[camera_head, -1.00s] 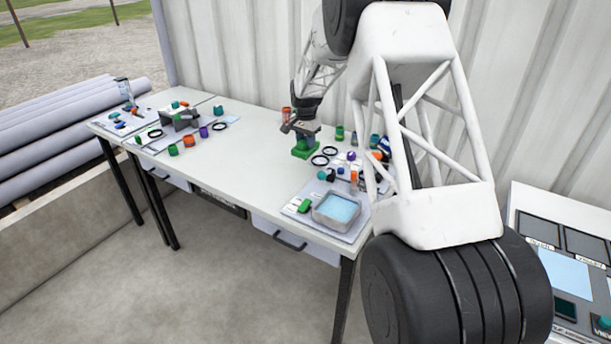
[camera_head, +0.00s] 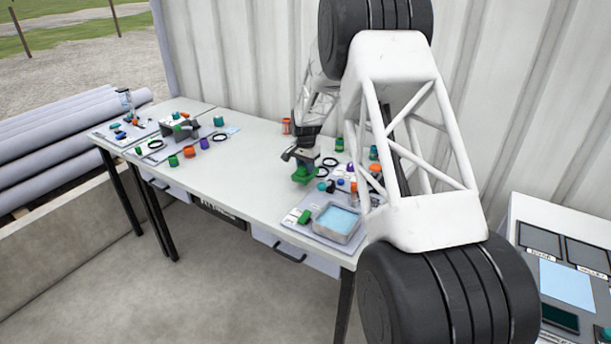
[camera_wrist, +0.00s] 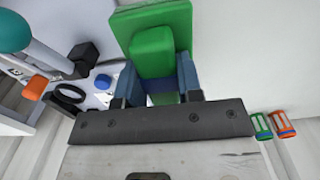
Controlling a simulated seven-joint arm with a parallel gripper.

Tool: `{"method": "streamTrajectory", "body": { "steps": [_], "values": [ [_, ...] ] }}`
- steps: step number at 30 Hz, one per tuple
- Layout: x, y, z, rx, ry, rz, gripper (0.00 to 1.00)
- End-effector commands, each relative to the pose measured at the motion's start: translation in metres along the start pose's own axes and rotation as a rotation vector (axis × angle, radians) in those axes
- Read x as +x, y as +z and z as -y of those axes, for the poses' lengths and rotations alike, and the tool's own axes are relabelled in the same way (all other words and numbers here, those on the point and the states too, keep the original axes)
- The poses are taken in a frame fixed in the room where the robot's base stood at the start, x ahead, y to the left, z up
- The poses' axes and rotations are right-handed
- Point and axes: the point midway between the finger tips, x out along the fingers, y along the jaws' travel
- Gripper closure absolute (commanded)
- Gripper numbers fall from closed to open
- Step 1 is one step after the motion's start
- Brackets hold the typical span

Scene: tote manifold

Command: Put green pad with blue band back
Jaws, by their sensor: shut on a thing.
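My gripper (camera_head: 301,160) is shut on a green pad (camera_head: 303,175), held over the table (camera_head: 245,168) just behind the tray (camera_head: 337,236) of light-blue liquid. In the wrist view the green pad (camera_wrist: 168,14) shows a raised green block in its middle and sits between the fingers of my gripper (camera_wrist: 160,82). A dark blue strip (camera_wrist: 166,98) shows at its near end, partly hidden by the gripper. I cannot tell whether the pad touches anything below. Another small green block (camera_head: 304,216) lies on the grey board left of the tray.
Several small coloured parts and black rings (camera_head: 331,162) lie right of and behind my gripper. A green cylinder (camera_wrist: 261,126) and an orange one (camera_wrist: 282,124) stand at the right of the wrist view. More parts crowd the far left. The table's middle is clear.

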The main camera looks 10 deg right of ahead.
Motion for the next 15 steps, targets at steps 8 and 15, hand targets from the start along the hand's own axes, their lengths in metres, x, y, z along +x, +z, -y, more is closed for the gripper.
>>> {"method": "streamTrajectory", "body": {
  "steps": [8, 15],
  "values": [
    [0.005, 0.000, 0.000, 0.000, 0.001, 0.001, 0.89],
    [0.030, 0.000, 0.000, 0.000, 0.002, 0.002, 0.89]
  ]
}}
